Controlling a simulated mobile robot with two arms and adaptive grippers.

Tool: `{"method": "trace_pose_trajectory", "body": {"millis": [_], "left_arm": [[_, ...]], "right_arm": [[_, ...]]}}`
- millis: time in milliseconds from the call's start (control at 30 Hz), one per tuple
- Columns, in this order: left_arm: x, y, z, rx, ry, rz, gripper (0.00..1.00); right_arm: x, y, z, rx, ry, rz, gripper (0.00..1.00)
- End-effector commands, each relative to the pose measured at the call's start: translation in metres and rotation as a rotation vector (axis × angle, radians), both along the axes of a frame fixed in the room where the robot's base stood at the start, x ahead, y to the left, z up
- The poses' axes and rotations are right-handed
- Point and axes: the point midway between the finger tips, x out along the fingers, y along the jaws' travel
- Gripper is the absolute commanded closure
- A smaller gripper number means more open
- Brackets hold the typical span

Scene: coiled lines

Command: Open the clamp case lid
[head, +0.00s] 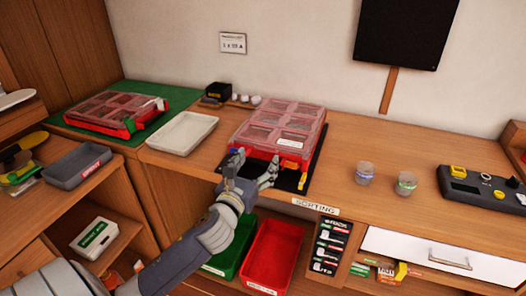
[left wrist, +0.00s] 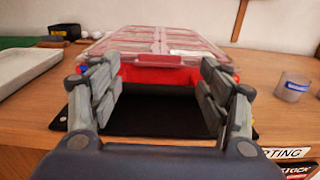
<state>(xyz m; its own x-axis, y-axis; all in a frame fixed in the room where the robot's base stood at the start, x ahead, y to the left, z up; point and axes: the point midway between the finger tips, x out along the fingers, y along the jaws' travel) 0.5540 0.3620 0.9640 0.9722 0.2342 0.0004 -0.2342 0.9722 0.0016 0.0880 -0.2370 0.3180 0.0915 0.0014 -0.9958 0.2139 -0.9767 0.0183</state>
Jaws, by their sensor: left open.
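A red case (head: 275,122) with a clear, divided lid sits on a black mat (head: 312,165) on the bench; its lid looks down. The case also shows in the left wrist view (left wrist: 165,48). A second red case (head: 108,108) with a clear lid lies on a green mat at the left; I cannot tell from labels which is the clamp case. My left gripper (head: 255,168) is at the front edge of the middle case. In the left wrist view its open fingers (left wrist: 160,88) frame the red front, with nothing between them. My right gripper is not in view.
A white tray (head: 182,132) stands left of the middle case. Two small cups (head: 364,173) and a dark device (head: 485,187) stand to the right. Green and red bins (head: 272,256) sit below the bench edge. The bench right of the case is mostly clear.

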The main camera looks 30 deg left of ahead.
Motion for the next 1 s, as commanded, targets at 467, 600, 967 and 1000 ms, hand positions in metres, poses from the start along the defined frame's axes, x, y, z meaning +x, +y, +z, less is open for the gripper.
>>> {"method": "trace_pose_trajectory", "body": {"millis": [467, 600, 967, 1000], "left_arm": [[0.05, 0.012, 0.0, -0.002, 0.001, 0.0, 0.3], [0.051, 0.012, 0.0, -0.001, 0.001, 0.0, 0.3], [0.05, 0.012, -0.001, -0.002, 0.001, 0.0, 0.82], [0.05, 0.012, -0.001, -0.002, 0.001, 0.0, 0.83]], "right_arm": [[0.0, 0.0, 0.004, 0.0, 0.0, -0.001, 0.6], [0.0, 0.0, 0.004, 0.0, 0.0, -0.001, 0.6], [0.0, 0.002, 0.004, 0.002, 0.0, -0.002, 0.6], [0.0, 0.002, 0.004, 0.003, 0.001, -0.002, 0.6]]}}
